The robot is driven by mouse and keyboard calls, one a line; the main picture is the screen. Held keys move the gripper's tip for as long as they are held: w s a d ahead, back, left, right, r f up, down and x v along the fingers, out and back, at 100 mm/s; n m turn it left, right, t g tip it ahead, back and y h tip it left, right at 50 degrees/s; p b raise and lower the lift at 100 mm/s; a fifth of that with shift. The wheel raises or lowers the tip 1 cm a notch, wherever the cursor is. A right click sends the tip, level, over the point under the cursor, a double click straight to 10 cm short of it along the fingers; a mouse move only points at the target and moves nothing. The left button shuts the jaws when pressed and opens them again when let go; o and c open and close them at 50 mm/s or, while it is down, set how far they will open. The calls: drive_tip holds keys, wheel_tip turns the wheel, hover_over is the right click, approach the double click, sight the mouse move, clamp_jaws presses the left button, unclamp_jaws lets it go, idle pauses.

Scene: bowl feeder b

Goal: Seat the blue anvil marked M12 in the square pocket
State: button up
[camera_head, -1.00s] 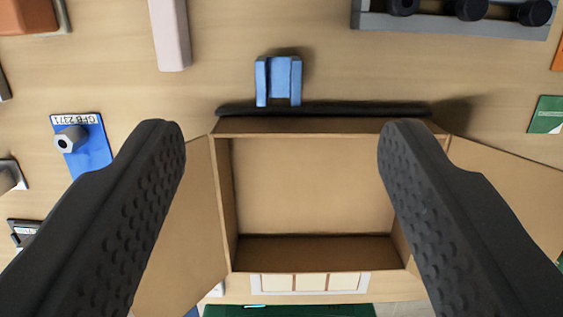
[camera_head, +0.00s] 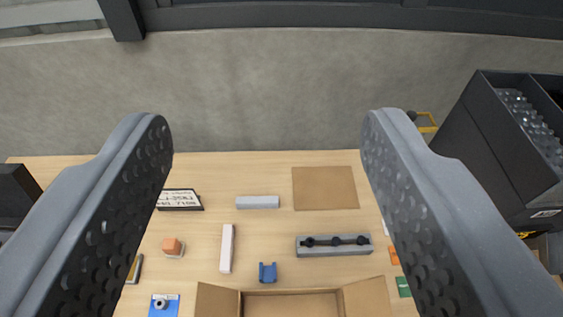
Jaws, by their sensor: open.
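My gripper (camera_head: 266,125) is open and empty, its two dark fingers wide apart, with the table well beyond and below them. A small blue U-shaped block (camera_head: 267,272) stands on the table behind an open cardboard box. A blue plate (camera_head: 162,310) with a grey nut-like piece on it lies at the lower left, cut by the picture's edge. No M12 mark is readable, so I cannot tell whether either is the anvil. I cannot make out a square pocket.
The open box (camera_head: 290,304) is at the bottom edge. A grey rack with black knobs (camera_head: 334,246), a pale bar (camera_head: 227,248), a grey block (camera_head: 258,202) and a brown sheet (camera_head: 325,188) lie on the table. A dark bin (camera_head: 480,145) is at right.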

drive_tip(key=shift+s+r, duration=0.25)
drive_tip(key=shift+r, duration=0.05)
drive_tip(key=shift+c, duration=0.3)
drive_tip(key=n+g+p, duration=0.3)
drive_tip(key=n+g, duration=1.2)
drive_tip(key=n, duration=0.3)
hover_over(261, 270)
wheel_tip(261, 270, down, 46)
wheel_tip(261, 270, down, 13)
drive_tip(key=shift+r+b, duration=0.1)
drive_tip(key=shift+b, duration=0.4)
drive_tip(key=shift+c, duration=0.4)
clamp_jaws()
